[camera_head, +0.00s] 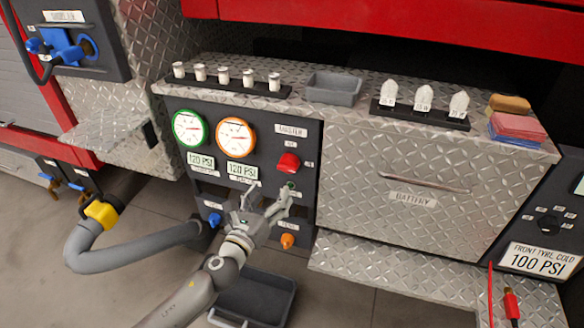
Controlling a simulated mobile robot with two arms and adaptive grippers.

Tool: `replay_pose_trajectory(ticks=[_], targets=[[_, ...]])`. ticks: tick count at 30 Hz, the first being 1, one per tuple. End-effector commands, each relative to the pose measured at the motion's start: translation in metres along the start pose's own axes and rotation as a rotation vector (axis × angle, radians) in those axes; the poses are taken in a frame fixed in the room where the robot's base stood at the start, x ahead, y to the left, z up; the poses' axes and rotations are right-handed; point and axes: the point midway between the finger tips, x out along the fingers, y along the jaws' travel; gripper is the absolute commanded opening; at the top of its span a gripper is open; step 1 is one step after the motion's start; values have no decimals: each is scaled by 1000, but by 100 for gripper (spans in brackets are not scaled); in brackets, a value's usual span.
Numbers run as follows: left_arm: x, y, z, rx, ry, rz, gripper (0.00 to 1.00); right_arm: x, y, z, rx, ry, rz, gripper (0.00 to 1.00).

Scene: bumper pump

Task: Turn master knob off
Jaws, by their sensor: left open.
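The red master knob (289,163) sits on the dark pump panel (265,115), just below the label MASTER (291,130). Small labels are around the knob, but they are too small to read, and I cannot tell its setting for sure. My left gripper (270,189) is open and empty in front of the panel. Its fingers point up toward the panel, below the knob and apart from it in the picture. A small green spot, perhaps a lamp, shows by the right finger. My right gripper is not in view.
Two gauges, green-rimmed (190,128) and orange-rimmed (236,137), are left of the knob. A blue knob (214,219) and an orange knob (287,240) are lower down. A grey hose (130,248) lies left. A dark bin (255,300) is below my gripper. The battery drawer (400,170) is shut.

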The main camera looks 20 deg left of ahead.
Motion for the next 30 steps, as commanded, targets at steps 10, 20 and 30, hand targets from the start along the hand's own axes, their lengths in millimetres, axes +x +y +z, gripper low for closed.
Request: replay_pose_trajectory(ticks=[10, 20, 30], targets=[[45, -2, 4, 11, -8, -4, 69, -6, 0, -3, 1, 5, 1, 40], [96, -2, 3, 7, -6, -3, 69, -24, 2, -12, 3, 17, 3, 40], [108, -2, 3, 7, -5, -3, 69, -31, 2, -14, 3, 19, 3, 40]])
